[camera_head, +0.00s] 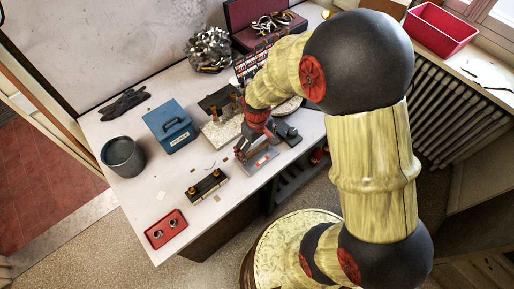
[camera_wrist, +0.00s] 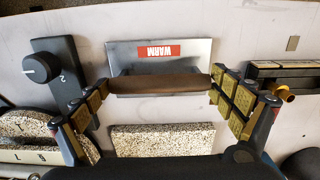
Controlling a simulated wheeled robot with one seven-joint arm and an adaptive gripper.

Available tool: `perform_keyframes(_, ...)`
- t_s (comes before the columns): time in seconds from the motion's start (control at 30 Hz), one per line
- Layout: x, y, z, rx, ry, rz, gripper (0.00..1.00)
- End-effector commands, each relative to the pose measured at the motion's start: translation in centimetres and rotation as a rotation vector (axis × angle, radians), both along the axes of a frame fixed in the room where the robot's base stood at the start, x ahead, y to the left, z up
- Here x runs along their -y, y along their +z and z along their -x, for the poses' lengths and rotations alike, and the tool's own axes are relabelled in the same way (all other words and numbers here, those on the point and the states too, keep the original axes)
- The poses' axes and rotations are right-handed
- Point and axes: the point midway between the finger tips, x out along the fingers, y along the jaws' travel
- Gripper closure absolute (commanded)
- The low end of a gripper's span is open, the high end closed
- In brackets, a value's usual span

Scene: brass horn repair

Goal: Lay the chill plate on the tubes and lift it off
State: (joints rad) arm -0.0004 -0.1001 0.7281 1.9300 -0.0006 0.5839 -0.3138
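A flat grey metal plate with a brown bar handle and a red WARM label (camera_wrist: 158,51), which looks like the chill plate, lies on the table; it also shows in the head view (camera_head: 265,161). My gripper (camera_wrist: 160,84) is over it with its fingers wide apart, one near each end of the handle. I cannot tell if they touch it. In the head view my gripper (camera_head: 251,147) is just above the plate. A black block with brass-coloured pieces (camera_head: 206,187), possibly holding the tubes, stands left of the plate; its edge shows at right in the wrist view (camera_wrist: 285,73).
A speckled slab (camera_wrist: 165,139) lies close beside the plate. A dark knob box (camera_wrist: 55,75) is on its other side. A blue box (camera_head: 170,126), grey bucket (camera_head: 122,157) and red tray (camera_head: 166,229) stand farther left.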

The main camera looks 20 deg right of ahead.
Motion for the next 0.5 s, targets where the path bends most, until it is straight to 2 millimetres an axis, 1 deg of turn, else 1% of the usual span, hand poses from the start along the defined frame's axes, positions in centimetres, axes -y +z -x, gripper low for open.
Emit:
perform_keyframes(0.37,0.0,0.1,0.0,0.001,0.000,0.000,0.00)
perform_keyframes(0.5,0.0,1.2,-0.1,0.003,0.000,0.000,0.00)
